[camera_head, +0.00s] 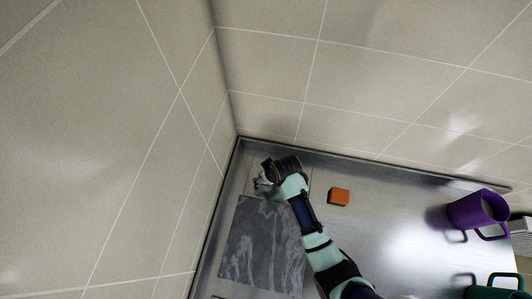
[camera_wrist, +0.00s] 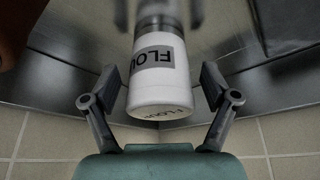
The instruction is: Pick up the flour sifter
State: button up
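The flour sifter (camera_wrist: 160,92) is a white cylinder with a dark FLOUR label and a metallic upper part in the wrist view. It stands between the two fingers of my gripper (camera_wrist: 159,74), with a visible gap on each side. The fingers are spread and do not appear to touch it. In the head view my gripper (camera_head: 264,182) is at the back left corner of the counter, and I cannot make out the sifter there.
A dark grey slab (camera_head: 258,250) lies in front of my gripper. A small orange block (camera_head: 339,196) sits right of my arm. A purple mug (camera_head: 476,209) and a teal mug (camera_head: 492,292) stand at the right. Tiled walls (camera_head: 270,65) close off the corner. The counter's middle (camera_head: 400,220) is clear.

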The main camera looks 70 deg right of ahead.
jog(key=c, duration=1.2)
